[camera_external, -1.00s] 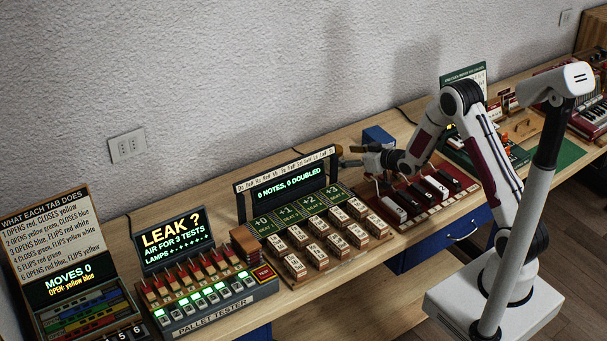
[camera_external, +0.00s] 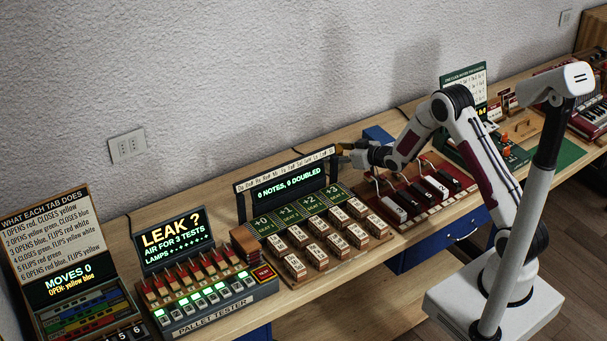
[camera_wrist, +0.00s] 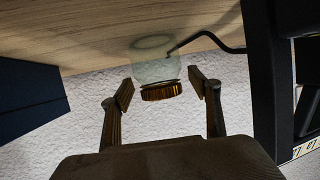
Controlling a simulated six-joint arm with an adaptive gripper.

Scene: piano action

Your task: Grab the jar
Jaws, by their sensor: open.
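The jar (camera_wrist: 152,70) is pale, clear glass with a ribbed amber-brown lid (camera_wrist: 161,91). In the wrist view, where the bench shows at the top, it stands on the wooden bench. My gripper (camera_wrist: 164,87) is open, its two fingers on either side of the lid end, with a visible gap at each side. In the outside view my gripper (camera_external: 349,151) is low behind the right end of the note display. The jar's glass cannot be made out there. A small brownish patch shows at the gripper's tip, too small to tell.
The black-framed note display (camera_external: 287,185) stands close by; its dark frame (camera_wrist: 266,75) fills the wrist view's right side. A blue box (camera_external: 377,134) is on the other side, also in the wrist view (camera_wrist: 28,100). A black cable (camera_wrist: 205,38) passes by the jar.

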